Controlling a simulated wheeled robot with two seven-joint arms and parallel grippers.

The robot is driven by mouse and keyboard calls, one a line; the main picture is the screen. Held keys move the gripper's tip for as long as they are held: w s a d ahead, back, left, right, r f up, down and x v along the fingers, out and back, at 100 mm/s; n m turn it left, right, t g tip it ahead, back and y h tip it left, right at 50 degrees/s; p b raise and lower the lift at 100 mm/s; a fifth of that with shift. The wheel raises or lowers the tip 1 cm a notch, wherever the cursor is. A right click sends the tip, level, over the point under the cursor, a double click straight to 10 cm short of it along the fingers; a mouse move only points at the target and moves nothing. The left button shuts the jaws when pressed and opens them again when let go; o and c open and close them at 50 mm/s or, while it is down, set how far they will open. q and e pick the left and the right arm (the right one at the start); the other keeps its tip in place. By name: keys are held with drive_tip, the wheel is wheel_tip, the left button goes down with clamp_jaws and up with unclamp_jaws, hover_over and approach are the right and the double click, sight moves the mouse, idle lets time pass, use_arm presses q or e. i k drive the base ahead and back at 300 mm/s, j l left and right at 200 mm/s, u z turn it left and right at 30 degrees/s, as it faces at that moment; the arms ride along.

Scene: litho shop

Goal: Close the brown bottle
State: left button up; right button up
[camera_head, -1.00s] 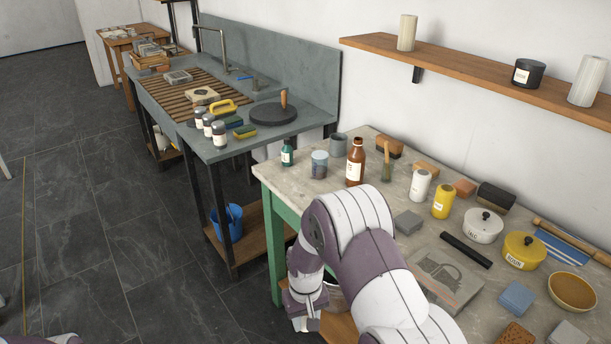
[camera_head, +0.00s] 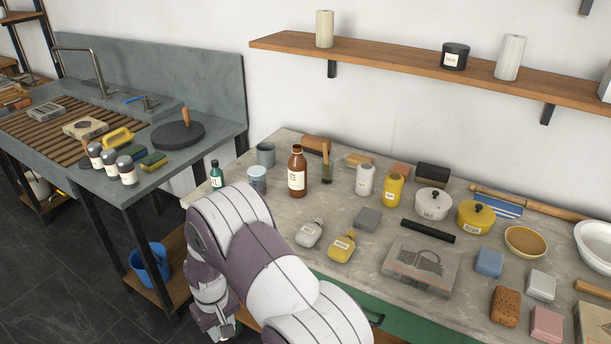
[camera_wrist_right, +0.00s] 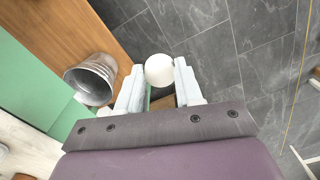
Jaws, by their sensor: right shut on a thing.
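The brown bottle (camera_head: 297,172) stands upright at the back left of the worktable, with a pale label. Its mouth is too small to tell whether anything covers it. My right arm reaches over the table's left front corner. Its gripper (camera_head: 222,330) is low beside the table, well below and in front of the bottle. In the wrist view the right gripper (camera_wrist_right: 158,88) is shut on a round white thing (camera_wrist_right: 159,69) over the floor. What it is cannot be told for sure. My left gripper is not in view.
A small green bottle (camera_head: 217,175), a glass jar (camera_head: 257,179) and a grey cup (camera_head: 265,154) stand left of the brown bottle. A metal bucket (camera_wrist_right: 92,79) is beside the gripper, under the table.

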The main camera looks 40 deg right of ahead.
sight(297, 173)
drive_tip(key=z, duration=1.2)
